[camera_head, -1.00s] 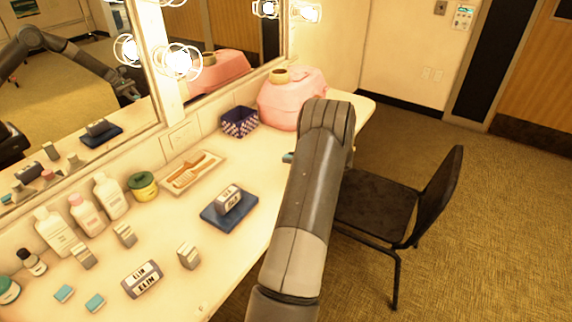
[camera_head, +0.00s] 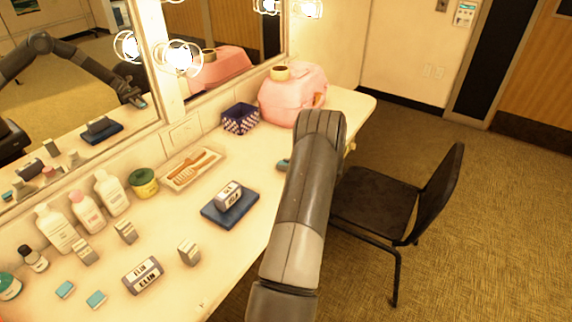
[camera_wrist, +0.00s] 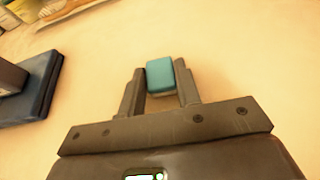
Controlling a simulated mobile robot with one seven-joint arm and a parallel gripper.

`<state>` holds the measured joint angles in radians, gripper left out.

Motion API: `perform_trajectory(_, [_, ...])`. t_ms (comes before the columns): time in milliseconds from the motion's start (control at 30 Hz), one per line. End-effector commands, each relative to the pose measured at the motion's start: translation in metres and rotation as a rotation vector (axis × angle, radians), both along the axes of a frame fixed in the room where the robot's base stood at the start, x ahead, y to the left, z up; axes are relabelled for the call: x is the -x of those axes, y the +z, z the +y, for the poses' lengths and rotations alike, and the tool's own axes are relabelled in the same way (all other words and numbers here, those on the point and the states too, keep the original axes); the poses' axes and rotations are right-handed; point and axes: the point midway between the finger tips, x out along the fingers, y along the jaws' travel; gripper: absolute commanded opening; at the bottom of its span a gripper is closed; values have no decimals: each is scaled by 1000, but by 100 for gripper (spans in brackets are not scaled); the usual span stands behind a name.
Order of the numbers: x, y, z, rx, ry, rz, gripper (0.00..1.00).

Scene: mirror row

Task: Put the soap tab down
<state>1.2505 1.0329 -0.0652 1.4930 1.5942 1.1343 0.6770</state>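A teal soap tab (camera_wrist: 160,75) sits between the two fingers of my gripper (camera_wrist: 159,88) in the wrist view, with a finger against each side. In the head view a bit of this soap tab (camera_head: 283,164) shows at the left of my arm, over the pale counter (camera_head: 262,180). My arm hides most of the gripper there. Whether the tab touches the counter is unclear. Two other teal tabs (camera_head: 65,290) lie at the counter's near left.
A dark blue block (camera_head: 217,217) with a labelled box (camera_head: 229,194) on it lies left of my gripper. A pink case (camera_head: 292,98) and a checkered basket (camera_head: 240,119) stand behind. A black chair (camera_head: 385,195) is at right. Counter around the tab is clear.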

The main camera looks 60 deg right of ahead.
Motion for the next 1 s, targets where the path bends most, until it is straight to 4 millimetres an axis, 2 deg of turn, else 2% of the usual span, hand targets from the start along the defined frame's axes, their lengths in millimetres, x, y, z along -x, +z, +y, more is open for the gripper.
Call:
perform_trajectory(33, [0, 0, 0, 0, 0, 0, 35])
perform_trajectory(233, [0, 0, 0, 0, 0, 0, 50])
perform_trajectory(533, [0, 5, 0, 1, 0, 0, 50])
perform_trajectory(667, [18, 11, -1, 2, -4, 0, 50])
perform_trajectory(1000, [84, 38, -1, 1, -3, 1, 50])
